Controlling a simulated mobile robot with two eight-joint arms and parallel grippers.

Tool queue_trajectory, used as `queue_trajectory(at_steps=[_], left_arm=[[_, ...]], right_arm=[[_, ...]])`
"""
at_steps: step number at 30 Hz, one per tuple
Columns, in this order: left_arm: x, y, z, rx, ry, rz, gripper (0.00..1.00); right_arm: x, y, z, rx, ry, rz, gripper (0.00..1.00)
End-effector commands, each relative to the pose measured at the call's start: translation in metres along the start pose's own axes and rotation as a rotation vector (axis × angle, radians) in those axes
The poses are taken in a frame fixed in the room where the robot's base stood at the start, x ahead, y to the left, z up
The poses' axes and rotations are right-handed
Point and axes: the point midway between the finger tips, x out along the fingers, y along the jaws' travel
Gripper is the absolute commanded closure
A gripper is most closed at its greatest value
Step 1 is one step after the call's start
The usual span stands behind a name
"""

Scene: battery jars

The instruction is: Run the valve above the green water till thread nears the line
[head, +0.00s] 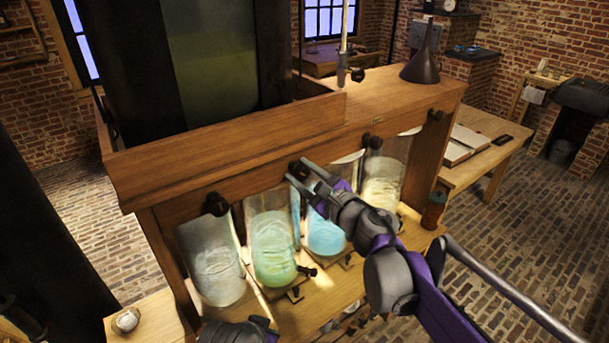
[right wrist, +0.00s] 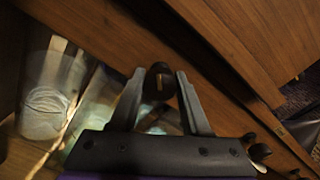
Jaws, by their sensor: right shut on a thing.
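The jar of green water (head: 273,250) stands second from the left in a row under the wooden bench front, and it shows partly in the right wrist view (right wrist: 92,115). The dark round valve knob (right wrist: 160,80) above it sits on the bench front. My right gripper (head: 297,174) is shut on this knob, one finger on each side of it in the right wrist view. Its fingers and wrist hide most of the knob in the head view. I cannot make out the thread or the line. My left gripper's fingers do not show.
A clear jar (head: 212,262) stands left of the green one, a blue jar (head: 326,237) and a cream jar (head: 383,183) to its right. Other knobs (head: 215,204) line the bench front. A dark funnel (head: 423,62) stands on the bench top. Small black taps (head: 307,271) stick out low down.

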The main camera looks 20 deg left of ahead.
Motion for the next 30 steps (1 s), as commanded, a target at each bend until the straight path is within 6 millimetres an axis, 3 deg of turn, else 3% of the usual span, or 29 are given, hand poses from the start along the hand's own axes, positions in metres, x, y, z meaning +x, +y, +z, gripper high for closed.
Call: queue_trajectory(at_steps=[7, 18, 30], left_arm=[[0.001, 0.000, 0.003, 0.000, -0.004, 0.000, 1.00], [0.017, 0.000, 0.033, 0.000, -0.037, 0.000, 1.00], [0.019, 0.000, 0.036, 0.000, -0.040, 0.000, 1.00]], right_arm=[[0.000, 0.001, -0.001, 0.041, 0.000, 0.001, 1.00], [-0.001, 0.002, -0.002, 0.575, 0.001, -0.001, 1.00], [-0.001, 0.001, -0.001, 0.667, 0.001, 0.000, 1.00]])
